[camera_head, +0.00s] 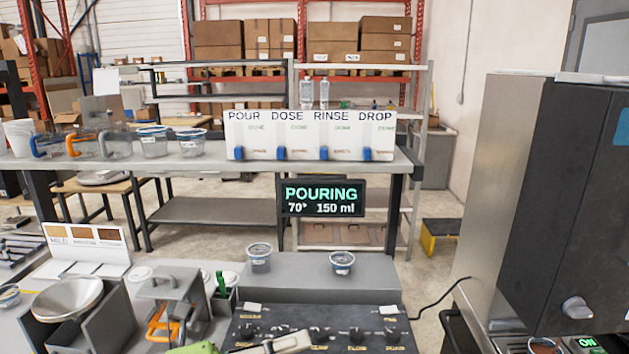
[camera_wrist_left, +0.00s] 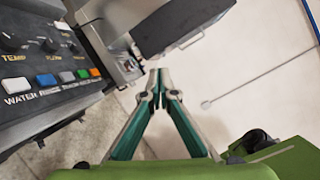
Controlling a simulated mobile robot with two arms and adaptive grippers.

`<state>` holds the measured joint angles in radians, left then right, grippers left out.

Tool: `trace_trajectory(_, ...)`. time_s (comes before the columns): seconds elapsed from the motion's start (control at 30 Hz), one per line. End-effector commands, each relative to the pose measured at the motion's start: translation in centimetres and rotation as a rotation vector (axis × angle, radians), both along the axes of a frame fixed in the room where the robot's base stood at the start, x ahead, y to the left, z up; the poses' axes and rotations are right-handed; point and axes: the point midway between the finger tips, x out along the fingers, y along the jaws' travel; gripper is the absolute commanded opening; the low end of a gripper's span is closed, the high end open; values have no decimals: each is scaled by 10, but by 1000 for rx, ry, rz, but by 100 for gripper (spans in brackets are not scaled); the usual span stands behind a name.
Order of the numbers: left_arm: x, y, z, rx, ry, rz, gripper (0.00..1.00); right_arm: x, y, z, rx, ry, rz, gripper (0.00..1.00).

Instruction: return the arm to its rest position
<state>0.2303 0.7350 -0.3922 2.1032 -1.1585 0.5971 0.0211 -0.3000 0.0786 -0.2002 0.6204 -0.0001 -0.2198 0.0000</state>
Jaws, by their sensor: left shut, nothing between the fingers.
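My left gripper (camera_head: 300,340) shows at the bottom edge of the head view, in front of the dark control panel (camera_head: 318,328). Only a pale finger part and a piece of my green arm are in that picture; the rest is cut off by the edge. In the left wrist view the gripper (camera_wrist_left: 157,76) has its two teal-sided fingers meeting at the tips, shut and empty. Beyond the tips are a dark grey box-shaped machine part (camera_wrist_left: 183,25) and pale floor. My right gripper is in neither view.
A panel with coloured buttons (camera_wrist_left: 67,77) is left of the fingers in the wrist view. In the head view, a large dark machine (camera_head: 555,190) fills the right.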

Motion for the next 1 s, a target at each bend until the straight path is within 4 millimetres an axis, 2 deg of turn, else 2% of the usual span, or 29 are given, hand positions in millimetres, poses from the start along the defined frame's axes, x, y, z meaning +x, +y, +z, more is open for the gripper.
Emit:
trace_trajectory(0.1, 18, 14, 34, -288, 112, 153, 0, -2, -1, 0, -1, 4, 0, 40)
trace_trajectory(0.2, 39, 43, 47, -505, 231, 306, 0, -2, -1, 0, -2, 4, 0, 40)
trace_trajectory(0.27, 51, 65, 44, -624, 314, 405, 0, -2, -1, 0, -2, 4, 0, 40)
trace_trajectory(0.37, 66, 105, 23, -802, 473, 578, 0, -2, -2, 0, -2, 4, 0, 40)
trace_trajectory(0.47, 71, 143, -16, -950, 650, 764, 0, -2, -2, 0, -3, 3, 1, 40)
trace_trajectory(0.5, 69, 157, -36, -1001, 727, 839, 0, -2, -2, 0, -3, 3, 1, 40)
trace_trajectory(0.57, 62, 175, -71, -1066, 848, 956, 0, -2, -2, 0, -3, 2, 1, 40)
trace_trajectory(0.63, 46, 192, -113, -1126, 995, 1093, 0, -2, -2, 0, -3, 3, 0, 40)
trace_trajectory(0.77, -4, 206, -193, -1184, 1286, 1342, 0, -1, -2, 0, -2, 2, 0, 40)
trace_trajectory(0.8, -23, 206, -214, -1188, 1371, 1409, 0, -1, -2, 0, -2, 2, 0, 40)
trace_trajectory(0.9, -68, 202, -254, -1174, 1557, 1550, 0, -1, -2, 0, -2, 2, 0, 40)
trace_trajectory(1.0, -110, 194, -281, -1142, 1715, 1663, 0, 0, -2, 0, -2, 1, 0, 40)
